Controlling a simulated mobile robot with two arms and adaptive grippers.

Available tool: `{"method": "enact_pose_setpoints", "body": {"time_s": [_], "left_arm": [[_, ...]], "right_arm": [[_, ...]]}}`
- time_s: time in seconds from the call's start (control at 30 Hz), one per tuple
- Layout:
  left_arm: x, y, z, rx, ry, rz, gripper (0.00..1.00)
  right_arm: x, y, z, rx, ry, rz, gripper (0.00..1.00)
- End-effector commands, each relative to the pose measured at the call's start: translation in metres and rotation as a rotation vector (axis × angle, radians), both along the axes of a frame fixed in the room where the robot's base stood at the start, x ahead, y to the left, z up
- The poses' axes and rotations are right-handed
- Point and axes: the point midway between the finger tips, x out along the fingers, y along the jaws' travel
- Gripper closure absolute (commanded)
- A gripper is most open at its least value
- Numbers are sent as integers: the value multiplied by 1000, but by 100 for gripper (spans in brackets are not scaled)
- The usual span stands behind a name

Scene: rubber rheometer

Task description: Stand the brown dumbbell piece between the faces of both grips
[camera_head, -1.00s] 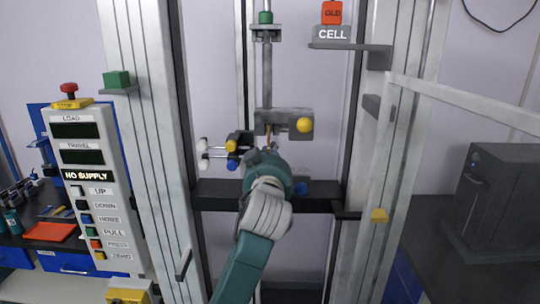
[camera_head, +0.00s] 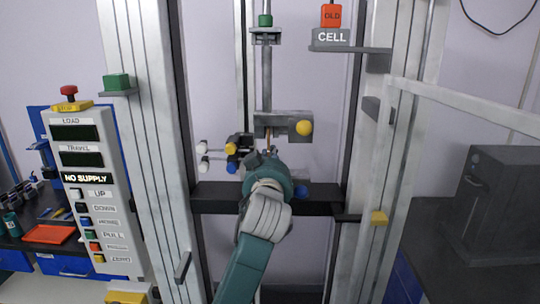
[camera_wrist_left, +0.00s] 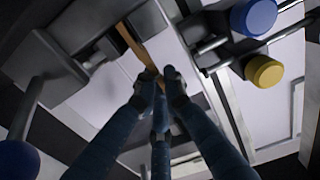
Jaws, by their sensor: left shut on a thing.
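The brown dumbbell piece (camera_wrist_left: 132,45) is a thin strip in the left wrist view. My left gripper (camera_wrist_left: 160,85) is shut on its near end. In the head view my left gripper (camera_head: 265,155) is just below the upper grip (camera_head: 284,124), a grey block with a yellow knob (camera_head: 304,128). A sliver of the brown piece (camera_head: 268,138) shows between them, roughly upright. The lower grip is mostly hidden behind my gripper; a blue knob (camera_head: 301,190) shows beside it. I cannot tell whether the piece lies between the faces. My right gripper is not in view.
Yellow, blue and white knobs (camera_head: 232,146) on rods stand just left of my gripper. Frame columns (camera_head: 150,130) rise on both sides, with a dark crossbar (camera_head: 220,197) behind. The control panel (camera_head: 90,190) is at left, reading "NO SUPPLY". A clear guard's bar (camera_head: 460,104) is at right.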

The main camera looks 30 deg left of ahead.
Motion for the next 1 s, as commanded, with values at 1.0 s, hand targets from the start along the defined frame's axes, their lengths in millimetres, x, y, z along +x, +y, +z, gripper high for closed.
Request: {"method": "enact_pose_setpoints", "body": {"time_s": [1.0], "left_arm": [[-57, -36, -1, -3, -2, -3, 69]], "right_arm": [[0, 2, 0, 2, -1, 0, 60]]}}
